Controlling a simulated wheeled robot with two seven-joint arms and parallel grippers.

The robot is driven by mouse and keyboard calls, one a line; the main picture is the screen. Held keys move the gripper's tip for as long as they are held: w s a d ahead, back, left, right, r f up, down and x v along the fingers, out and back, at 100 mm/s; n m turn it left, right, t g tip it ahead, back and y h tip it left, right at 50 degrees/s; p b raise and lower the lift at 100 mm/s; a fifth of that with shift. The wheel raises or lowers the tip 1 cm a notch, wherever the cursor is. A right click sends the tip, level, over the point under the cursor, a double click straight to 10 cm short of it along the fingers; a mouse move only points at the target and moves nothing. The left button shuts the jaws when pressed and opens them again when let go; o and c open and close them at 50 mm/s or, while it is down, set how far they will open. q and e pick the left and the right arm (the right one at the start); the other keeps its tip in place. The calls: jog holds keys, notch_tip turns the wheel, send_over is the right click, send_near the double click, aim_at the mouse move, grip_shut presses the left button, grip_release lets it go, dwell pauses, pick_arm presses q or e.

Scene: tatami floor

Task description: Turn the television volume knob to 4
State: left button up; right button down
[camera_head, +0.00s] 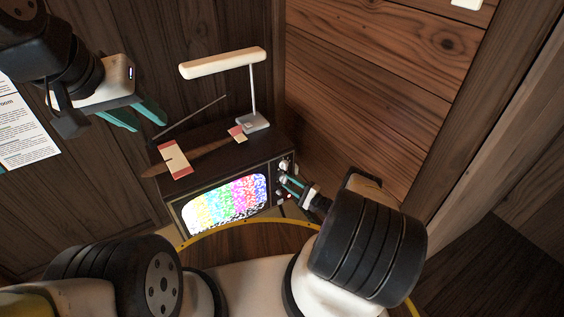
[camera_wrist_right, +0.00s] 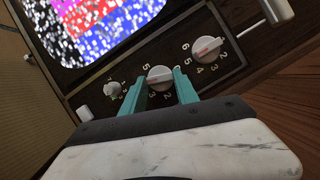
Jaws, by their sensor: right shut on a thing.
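The television (camera_head: 263,155) stands against the wall with a coloured noise pattern on its screen (camera_head: 225,204). Its front panel shows a small left knob (camera_wrist_right: 113,89), a middle numbered knob (camera_wrist_right: 160,76) and another numbered knob (camera_wrist_right: 207,49). My right gripper (camera_head: 283,182) is at the panel, shut on the middle knob, with one teal finger on each side in the right wrist view (camera_wrist_right: 161,82). A red mark crosses this knob's face; its exact reading is hard to tell. No label shows which knob is volume. My left gripper (camera_head: 151,122) is open and empty, above and left of the television.
A yellow-edged round surface (camera_head: 240,228) lies in front. Wooden walls are close behind and right.

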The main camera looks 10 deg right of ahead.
jog(key=shift+d, duration=0.15)
jog(key=c, duration=0.9)
grip_release()
jog(key=shift+v, duration=3.85)
jog(key=shift+f, duration=0.1)
